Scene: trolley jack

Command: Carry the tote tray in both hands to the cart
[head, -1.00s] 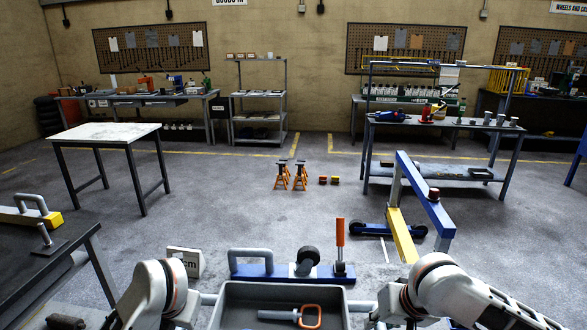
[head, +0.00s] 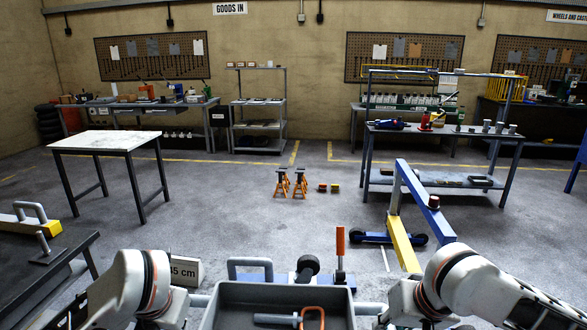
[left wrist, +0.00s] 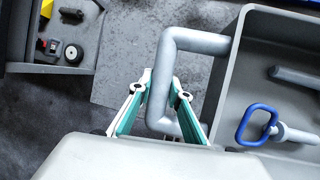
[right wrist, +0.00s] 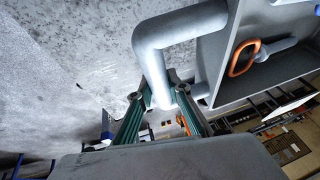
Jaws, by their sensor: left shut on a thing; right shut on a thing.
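The grey tote tray (head: 285,289) is at the bottom middle of the head view, with a bar handle at each side. A grey-shafted pin with an orange loop (head: 312,312) lies in it; the left wrist view shows a blue-looped pin (left wrist: 258,125) in it. My left gripper (left wrist: 160,92) is shut on the tray's left handle (left wrist: 170,55). My right gripper (right wrist: 160,93) is shut on its right handle (right wrist: 175,30). I cannot tell which piece of furniture is the cart; a pale-topped table (head: 105,140) stands at left.
A blue bar with a grey handle and wheel (head: 308,266) lies just beyond the tray. A blue and yellow frame (head: 425,205) stands to the right. Orange jack stands (head: 291,183) are farther ahead. A dark bench (head: 45,270) is at near left. Open floor lies between.

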